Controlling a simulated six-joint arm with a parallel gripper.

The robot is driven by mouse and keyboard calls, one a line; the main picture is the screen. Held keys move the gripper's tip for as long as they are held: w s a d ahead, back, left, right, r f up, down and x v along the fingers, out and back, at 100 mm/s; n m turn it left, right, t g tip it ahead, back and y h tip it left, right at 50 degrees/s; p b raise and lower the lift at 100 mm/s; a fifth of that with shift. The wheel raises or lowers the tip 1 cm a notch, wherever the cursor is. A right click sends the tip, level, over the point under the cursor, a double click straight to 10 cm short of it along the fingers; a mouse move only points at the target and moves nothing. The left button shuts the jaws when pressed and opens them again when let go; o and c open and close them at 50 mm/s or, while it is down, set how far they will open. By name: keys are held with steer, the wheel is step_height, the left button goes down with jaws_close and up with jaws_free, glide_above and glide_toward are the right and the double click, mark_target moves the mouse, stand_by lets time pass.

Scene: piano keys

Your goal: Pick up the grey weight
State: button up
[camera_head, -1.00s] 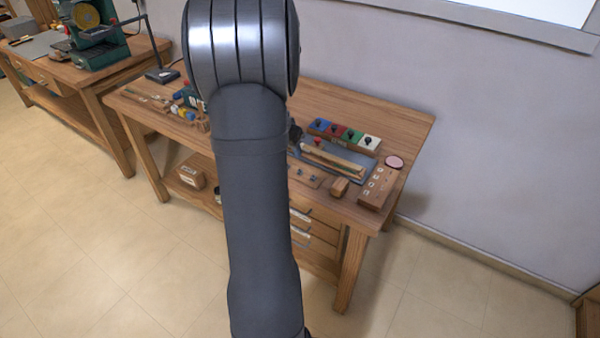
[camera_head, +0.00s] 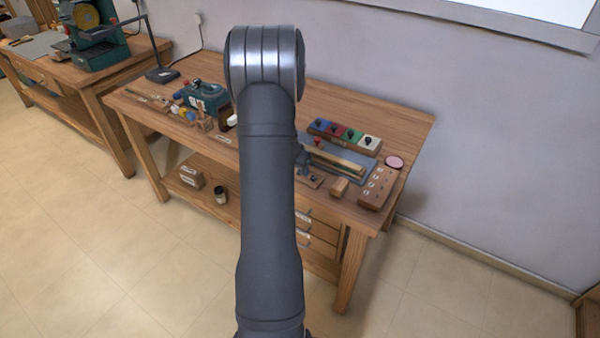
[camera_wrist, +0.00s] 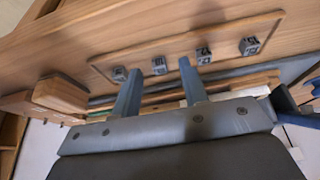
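Several small grey blocks with pale markings sit in a row on a wooden board (camera_wrist: 222,28) in the wrist view. One grey block, which may be the grey weight (camera_wrist: 159,65), appears between the fingertips of my gripper (camera_wrist: 160,66). The others lie to its left (camera_wrist: 119,74) and right (camera_wrist: 249,46). I cannot tell which one the task means. The two blue-grey fingers are spread apart with nothing held between them. I cannot tell their height above the blocks. In the head view my arm hides most of the gripper.
A wooden block (camera_head: 339,187) stands near the bench's front edge. A green machine (camera_head: 203,97) stands left.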

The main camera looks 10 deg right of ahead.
steer(key=shift+w+d+f, duration=0.1)
steer(key=shift+f, duration=0.2)
steer(key=shift+c, duration=0.4)
jaws_close()
